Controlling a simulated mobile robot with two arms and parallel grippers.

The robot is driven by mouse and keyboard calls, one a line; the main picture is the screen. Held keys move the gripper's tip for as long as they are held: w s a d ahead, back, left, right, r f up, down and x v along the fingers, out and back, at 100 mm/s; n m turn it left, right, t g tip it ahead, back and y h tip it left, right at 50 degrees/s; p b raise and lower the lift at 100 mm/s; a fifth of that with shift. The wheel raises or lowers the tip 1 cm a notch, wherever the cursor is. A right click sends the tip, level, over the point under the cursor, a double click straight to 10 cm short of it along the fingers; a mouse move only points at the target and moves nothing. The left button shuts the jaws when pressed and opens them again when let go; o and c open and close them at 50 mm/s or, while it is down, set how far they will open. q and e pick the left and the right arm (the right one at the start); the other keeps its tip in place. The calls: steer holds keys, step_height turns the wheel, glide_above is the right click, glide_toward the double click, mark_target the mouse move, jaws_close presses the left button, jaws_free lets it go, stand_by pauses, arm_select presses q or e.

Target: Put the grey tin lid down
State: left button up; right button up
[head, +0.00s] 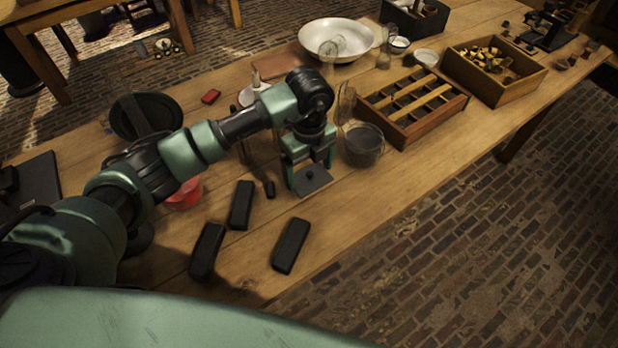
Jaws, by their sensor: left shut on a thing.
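My left gripper (309,170) points down over the middle of the wooden table, near its front edge. It is shut on the grey tin lid (313,183), a flat dark grey piece with a small knob. The lid is at or just above the table top; I cannot tell if it touches. Its far side is partly hidden by the fingers. A round dark grey tin (363,147) stands just right of the gripper, apart from the lid. My right gripper is not in view.
Black blocks (290,245) lie in front and left of the lid. A divided wooden tray (437,125) stands right of the tin, with a wooden box (518,92) beyond. A white basin (313,35) is at the back. The table front right of the lid is clear.

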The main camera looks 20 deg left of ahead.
mark_target(309, 172)
arm_select(q)
step_height(309, 172, down, 4)
steer(key=shift+f, duration=0.1)
steer(key=shift+f, duration=0.15)
steer(key=o, duration=1.2)
steer(key=shift+c, duration=0.2)
steer(key=shift+r, duration=0.5)
step_height(309, 172, up, 12)
steer(key=shift+f+b, duration=0.25)
steer(key=shift+b, duration=0.5)
steer(key=shift+s+f, duration=0.1)
